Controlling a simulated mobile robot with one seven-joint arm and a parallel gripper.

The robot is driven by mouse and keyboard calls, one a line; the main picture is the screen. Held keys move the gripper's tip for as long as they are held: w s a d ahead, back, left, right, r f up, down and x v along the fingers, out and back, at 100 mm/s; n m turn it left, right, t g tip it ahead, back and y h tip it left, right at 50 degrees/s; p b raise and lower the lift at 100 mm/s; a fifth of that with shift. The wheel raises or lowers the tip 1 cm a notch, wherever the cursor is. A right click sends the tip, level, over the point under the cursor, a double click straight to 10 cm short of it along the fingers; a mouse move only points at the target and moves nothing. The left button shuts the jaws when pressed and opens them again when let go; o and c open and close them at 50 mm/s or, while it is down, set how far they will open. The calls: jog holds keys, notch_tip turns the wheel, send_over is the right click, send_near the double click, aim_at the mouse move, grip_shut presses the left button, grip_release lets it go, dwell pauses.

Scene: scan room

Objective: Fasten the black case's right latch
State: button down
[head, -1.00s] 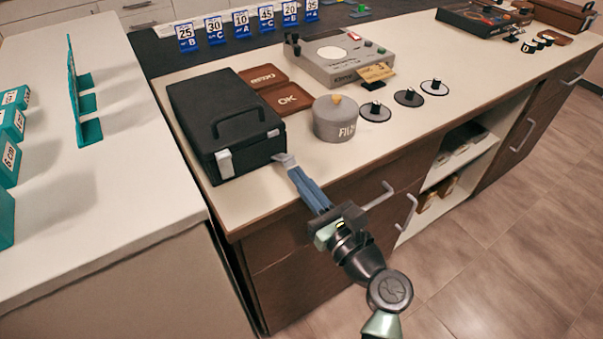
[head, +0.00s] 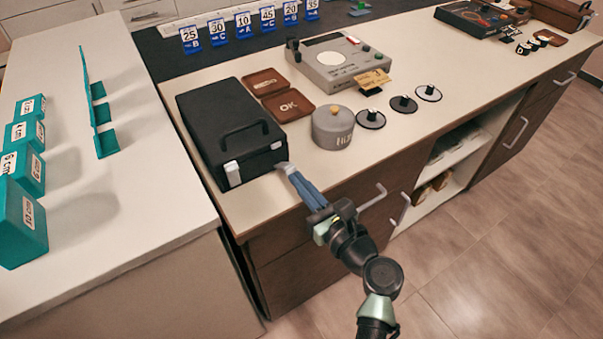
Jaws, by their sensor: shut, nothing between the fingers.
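The black case (head: 225,120) stands closed on the counter, its handle on top near the front. The left latch (head: 232,174) is a pale tab on its front face. The right latch (head: 276,146) shows as a small pale patch near the front's right end; I cannot tell whether it is fastened. My gripper (head: 283,167) is shut and empty. Its fingertips are at the lower front right corner of the case, just below the right latch. I cannot tell whether they touch the case.
Brown trays (head: 289,105), a grey film canister (head: 333,128) and several dark discs stand right of the case. A grey device (head: 338,62) is behind them. Teal blocks (head: 22,220) sit on the white counter (head: 150,205) at left. A drawer handle (head: 372,196) sticks out near my arm.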

aim_at(291, 170)
notch_tip(291, 170, up, 2)
jog(key=g+p, duration=0.1)
jog(key=p, duration=0.4)
jog(key=shift+w+a+r+h, duration=0.1)
jog(key=shift+w+r+h, duration=0.05)
jog(key=shift+h, duration=0.15)
jog(key=r+g+p, duration=0.1)
jog(key=p, duration=0.4)
jog(key=w+r+g+h+p, duration=0.1)
jog(key=p, duration=0.5)
jog(key=shift+a+g+h+p, duration=0.3)
jog(key=shift+a+g, duration=0.05)
jog(key=shift+g, duration=0.05)
jog(key=w+g+p, duration=0.1)
jog(key=p, duration=0.2)
jog(key=r+g+h+p, duration=0.1)
jog(key=p, duration=0.3)
jog(key=shift+w+a+g, duration=0.3)
jog(key=shift+w+a, duration=0.05)
jog(key=shift+a, duration=0.05)
jog(key=shift+f+h, duration=0.25)
jog(key=shift+h, duration=0.05)
jog(key=shift+r, duration=0.1)
jog(key=shift+r+p, duration=0.8)
jog(key=shift+p, duration=0.1)
